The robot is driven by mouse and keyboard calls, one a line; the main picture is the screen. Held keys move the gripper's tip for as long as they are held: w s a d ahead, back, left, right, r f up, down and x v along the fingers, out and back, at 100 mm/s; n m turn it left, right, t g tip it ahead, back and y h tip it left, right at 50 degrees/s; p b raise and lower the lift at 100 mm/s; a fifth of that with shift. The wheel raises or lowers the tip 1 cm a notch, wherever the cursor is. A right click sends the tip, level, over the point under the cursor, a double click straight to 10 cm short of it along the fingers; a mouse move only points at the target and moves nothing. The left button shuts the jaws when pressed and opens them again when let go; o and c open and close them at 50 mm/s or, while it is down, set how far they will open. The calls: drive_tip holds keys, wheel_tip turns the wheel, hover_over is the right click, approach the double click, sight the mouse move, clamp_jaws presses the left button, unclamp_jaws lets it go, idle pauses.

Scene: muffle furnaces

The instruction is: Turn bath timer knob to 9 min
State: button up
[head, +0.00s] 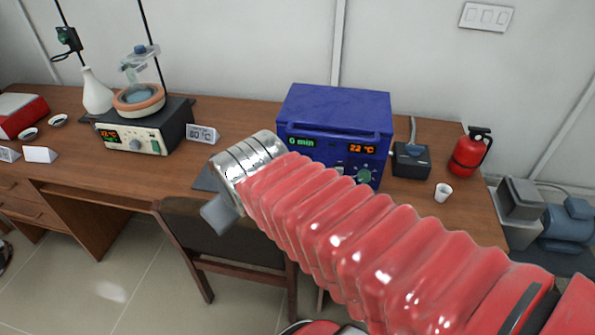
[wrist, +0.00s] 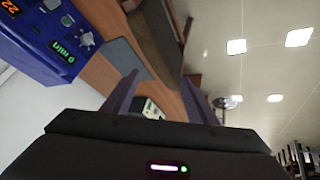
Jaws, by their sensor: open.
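The blue bath (head: 335,108) stands on the wooden desk. Its green left display (head: 301,142) reads 0 min and its orange right display (head: 362,149) reads 22 °C. A green knob (head: 363,176) shows low on the right of its front; my arm covers the lower left of the front. In the wrist view the bath (wrist: 30,50) is at the upper left, turned on its side, with a pale knob (wrist: 86,38) near the 0 min display (wrist: 63,51). My gripper (wrist: 160,76) is open and empty, apart from the bath and its knobs.
A heating unit (head: 140,133) with a flask and a 60 °C sign (head: 202,134) stand left of the bath. A black device (head: 411,160), white cup (head: 443,192) and red extinguisher (head: 470,152) are to its right. A chair (head: 225,240) stands at the desk front.

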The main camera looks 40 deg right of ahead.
drive_tip(key=w+d+f+n+t+h, duration=0.1)
drive_tip(key=w+d+f+n, duration=0.25)
drive_tip(key=d, duration=0.35)
drive_tip(key=w+d+f+n+t+h, duration=0.1)
drive_tip(key=w+d+f+n, duration=0.1)
drive_tip(key=w+d, duration=0.35)
drive_tip(key=w+d+f+n+t+h, duration=0.1)
drive_tip(key=w+d+f+n, duration=0.15)
drive_tip(key=d, duration=0.65)
drive_tip(key=s+d+f+n+t+y, duration=0.2)
drive_tip(key=s+d+f+n+t, duration=0.2)
drive_tip(key=d+f+n, duration=0.4)
wheel_tip(320, 180, down, 3)
drive_tip(key=shift+s+f+n+t, duration=0.1)
drive_tip(key=shift+s+n+t, duration=0.3)
drive_tip(key=shift+s+n, duration=0.55)
drive_tip(key=shift+w+d, duration=0.1)
drive_tip(key=shift+w, duration=0.1)
drive_tip(key=x, duration=1.3)
drive_tip(key=shift+w+d+f, duration=0.1)
drive_tip(key=shift+w, duration=0.25)
drive_tip(key=shift+c, duration=0.4)
